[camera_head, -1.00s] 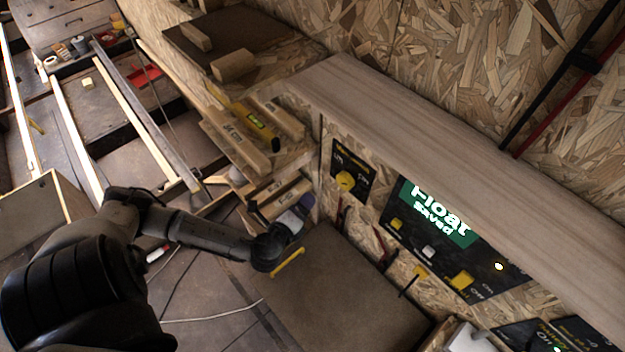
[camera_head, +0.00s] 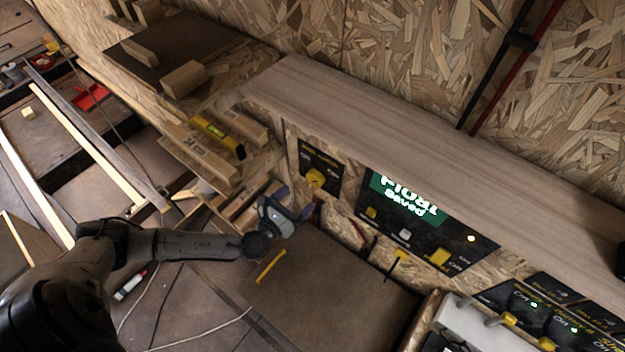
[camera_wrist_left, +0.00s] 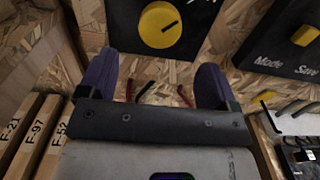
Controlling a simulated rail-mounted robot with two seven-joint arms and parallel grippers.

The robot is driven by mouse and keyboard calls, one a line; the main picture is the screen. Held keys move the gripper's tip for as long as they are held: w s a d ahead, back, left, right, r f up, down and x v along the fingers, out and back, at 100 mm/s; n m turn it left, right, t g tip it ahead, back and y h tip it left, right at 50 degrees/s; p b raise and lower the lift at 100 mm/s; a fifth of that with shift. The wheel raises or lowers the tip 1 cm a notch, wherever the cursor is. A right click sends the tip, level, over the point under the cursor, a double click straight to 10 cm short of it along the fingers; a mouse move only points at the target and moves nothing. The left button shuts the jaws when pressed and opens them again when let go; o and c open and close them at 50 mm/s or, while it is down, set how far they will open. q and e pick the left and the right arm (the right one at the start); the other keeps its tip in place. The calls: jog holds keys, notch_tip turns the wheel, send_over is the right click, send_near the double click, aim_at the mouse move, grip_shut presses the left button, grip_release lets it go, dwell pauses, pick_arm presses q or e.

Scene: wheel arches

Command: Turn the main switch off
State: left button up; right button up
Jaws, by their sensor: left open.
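The main switch is a yellow knob (camera_head: 315,178) on a black panel (camera_head: 319,160) on the chipboard wall, left of the screen panel. In the left wrist view the round yellow knob (camera_wrist_left: 159,25) shows at the top centre, with a dark pointer mark slanting toward the upper right. My left gripper (camera_head: 290,205) is just below the knob in the head view. In the left wrist view my left gripper (camera_wrist_left: 153,82) is open, its two purple-tipped fingers spread wide below the knob, apart from it, with nothing between them. My right gripper is not in view.
A screen panel (camera_head: 422,215) with yellow buttons is right of the switch. A wooden shelf (camera_head: 400,130) overhangs both panels. A brown board (camera_head: 330,290) lies below. Another panel with lit switches (camera_head: 550,310) is at the lower right.

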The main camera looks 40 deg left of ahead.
aim_at(312, 182)
pick_arm(q)
jog(key=w, duration=0.8)
jog(key=shift+a+p, duration=0.25)
jog(key=shift+p, duration=0.05)
jog(key=shift+c, duration=0.3)
